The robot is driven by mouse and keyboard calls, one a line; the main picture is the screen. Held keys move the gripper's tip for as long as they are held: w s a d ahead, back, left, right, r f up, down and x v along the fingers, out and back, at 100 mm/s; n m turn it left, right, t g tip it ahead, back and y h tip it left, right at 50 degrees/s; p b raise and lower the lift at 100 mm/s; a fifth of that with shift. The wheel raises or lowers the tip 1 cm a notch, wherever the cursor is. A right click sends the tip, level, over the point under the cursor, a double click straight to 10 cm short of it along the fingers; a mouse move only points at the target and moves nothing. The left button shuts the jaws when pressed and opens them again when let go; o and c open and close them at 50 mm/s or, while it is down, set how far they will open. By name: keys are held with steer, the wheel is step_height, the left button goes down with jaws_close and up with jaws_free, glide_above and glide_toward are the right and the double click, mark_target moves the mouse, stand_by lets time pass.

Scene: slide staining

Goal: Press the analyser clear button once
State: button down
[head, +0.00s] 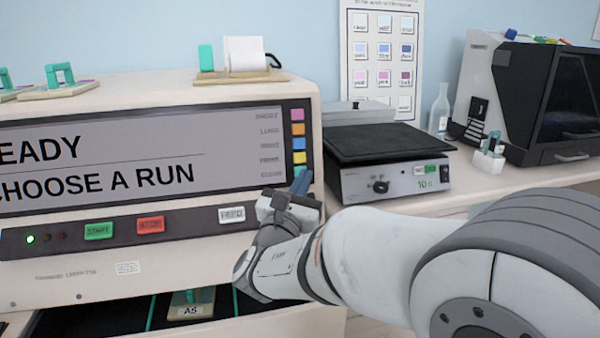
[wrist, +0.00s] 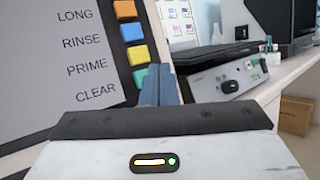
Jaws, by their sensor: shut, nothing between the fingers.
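The analyser (head: 160,92) is a cream cabinet with a large grey screen reading "READY" and "CHOOSE A RUN". A column of coloured buttons runs down the screen's right edge. The teal clear button (head: 299,170) is the lowest, beside the label "CLEAR", and shows only in part above my fingertips.
The yellow prime button (head: 300,157) sits just above the clear button, with the blue rinse button (head: 299,143) above that. Green start (head: 98,230), red stop (head: 150,224) and white feed (head: 231,214) buttons line the lower strip. A hotplate-like device (head: 390,180) stands to the right.

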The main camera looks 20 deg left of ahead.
steer(key=s+d, duration=0.1)
steer(key=s, duration=0.1)
steer(key=s+d+r, duration=0.1)
steer(key=s, duration=0.1)
steer(key=shift+d, duration=0.2)
steer(key=shift+w, duration=0.1)
stand_by(0.4)
steer(key=s+d+f+m+g+h+p, duration=0.1)
steer(key=d+m+g+h+p, duration=0.45)
steer(key=d, duration=0.85)
steer(key=s+d+f+m+g+h+p, duration=0.1)
steer(key=d+m+g+h+p, duration=0.2)
steer(key=d+m+g, duration=0.65)
steer(key=s+d+f+m+g+y+p, duration=0.2)
steer(key=s+d+m+g+p, duration=0.15)
steer(key=s+d+m, duration=0.55)
steer(key=s+a+r+m+y+p, duration=0.2)
steer(key=s+m+y+p, duration=0.4)
steer(key=m, duration=0.4)
steer(key=shift+s+a+g+y, duration=0.25)
steer(key=shift+g+y, duration=0.1)
steer(key=shift+y, duration=0.5)
